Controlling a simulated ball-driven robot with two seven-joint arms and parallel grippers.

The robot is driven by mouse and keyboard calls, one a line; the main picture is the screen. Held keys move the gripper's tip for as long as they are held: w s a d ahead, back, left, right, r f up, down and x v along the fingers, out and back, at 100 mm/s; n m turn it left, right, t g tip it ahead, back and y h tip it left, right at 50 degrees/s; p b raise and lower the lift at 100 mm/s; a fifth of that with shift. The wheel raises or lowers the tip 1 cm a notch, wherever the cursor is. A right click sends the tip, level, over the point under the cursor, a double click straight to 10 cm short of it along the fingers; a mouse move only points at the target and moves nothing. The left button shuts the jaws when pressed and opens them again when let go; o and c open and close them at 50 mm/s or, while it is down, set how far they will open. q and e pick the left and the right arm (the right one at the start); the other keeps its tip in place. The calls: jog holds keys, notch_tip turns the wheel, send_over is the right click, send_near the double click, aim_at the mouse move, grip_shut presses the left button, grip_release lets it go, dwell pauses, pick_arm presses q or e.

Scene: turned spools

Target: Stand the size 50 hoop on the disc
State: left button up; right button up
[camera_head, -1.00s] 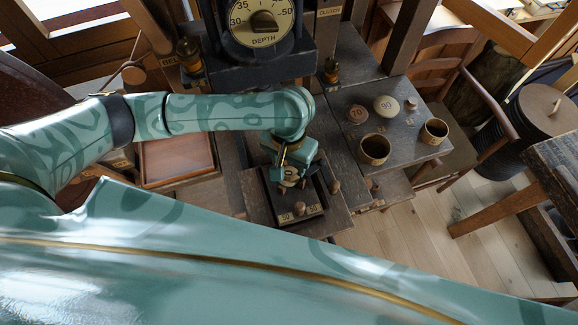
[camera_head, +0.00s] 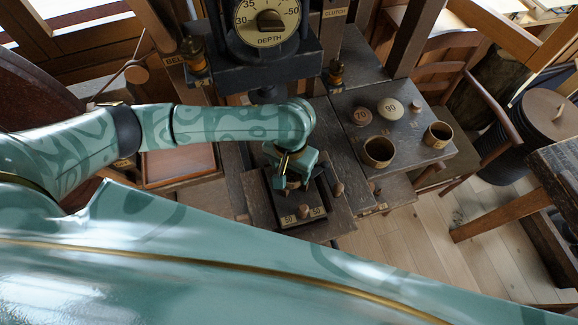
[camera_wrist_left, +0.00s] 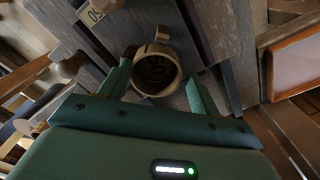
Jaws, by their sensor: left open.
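A "50" shows inside the hoop, on a dark surface. I cannot tell whether that marking is on a disc within it or on its inner wall. The fingers look clear of the hoop. In the head view the gripper mostly hides it. My right gripper is in neither view.
Discs marked 70 (camera_head: 362,116) and 90 (camera_head: 390,109) lie on a dark bench right of the tray, with two larger hoops (camera_head: 378,152) (camera_head: 438,135). Wooden pegs (camera_head: 338,188) stand around the tray. A machine with a depth dial (camera_head: 268,22) rises behind.

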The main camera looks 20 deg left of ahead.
pick_arm(q)
jog(key=shift+s+d+f, duration=0.1)
jog(key=shift+s+d, duration=0.1)
jog(key=shift+d, duration=0.05)
notch_tip(320, 180, up, 13)
jog(key=p, duration=0.4)
jog(key=shift+w+f, duration=0.1)
jog(key=shift+f, duration=0.1)
dwell(0.7)
